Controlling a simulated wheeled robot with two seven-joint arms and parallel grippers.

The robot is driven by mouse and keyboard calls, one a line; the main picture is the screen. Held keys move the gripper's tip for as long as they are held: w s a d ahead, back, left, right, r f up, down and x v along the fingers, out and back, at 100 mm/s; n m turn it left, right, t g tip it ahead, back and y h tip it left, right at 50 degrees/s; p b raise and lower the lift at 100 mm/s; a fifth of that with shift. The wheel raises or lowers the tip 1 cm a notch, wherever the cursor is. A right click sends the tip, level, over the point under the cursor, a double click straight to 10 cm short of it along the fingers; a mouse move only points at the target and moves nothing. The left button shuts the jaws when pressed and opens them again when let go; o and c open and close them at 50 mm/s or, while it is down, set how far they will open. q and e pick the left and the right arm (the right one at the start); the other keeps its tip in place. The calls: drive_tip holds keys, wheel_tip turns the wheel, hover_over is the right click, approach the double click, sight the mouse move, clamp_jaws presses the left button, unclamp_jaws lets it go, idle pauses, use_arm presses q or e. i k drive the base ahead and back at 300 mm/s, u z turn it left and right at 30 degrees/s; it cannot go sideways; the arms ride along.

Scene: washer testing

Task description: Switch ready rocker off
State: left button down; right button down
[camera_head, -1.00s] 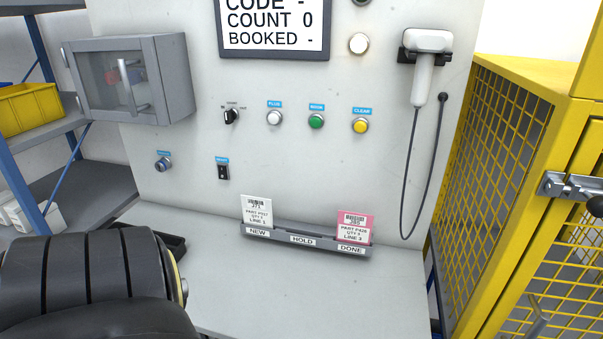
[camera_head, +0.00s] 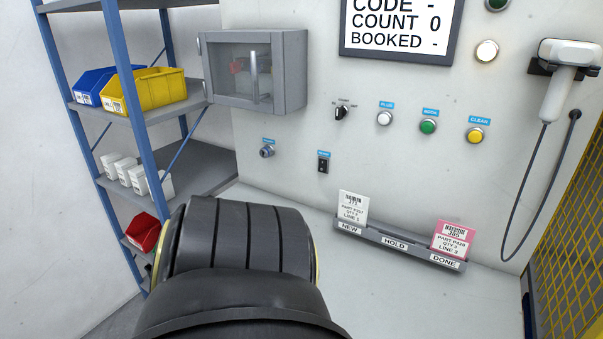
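A small black rocker switch (camera_head: 323,163) with a blue label above it is on the pale panel (camera_head: 290,190), left of centre. The label is too small to read surely, and I cannot tell which way the rocker is tipped. A large dark arm link of mine fills the lower left, below the rocker. Neither gripper shows in the head view.
Left of the rocker is a key switch (camera_head: 267,151), with a glass-fronted cabinet (camera_head: 290,75) above. A selector knob (camera_head: 341,112) and plus (camera_head: 384,118), green (camera_head: 428,126) and yellow (camera_head: 475,135) buttons are to the right. A card rack (camera_head: 395,242) sits below; shelving (camera_head: 120,50) stands left.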

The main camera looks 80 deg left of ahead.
sight(322, 163)
drive_tip(key=k, duration=0.65)
drive_tip(key=u, duration=1.45)
drive_tip(key=i, duration=0.35)
drive_tip(key=u, duration=0.05)
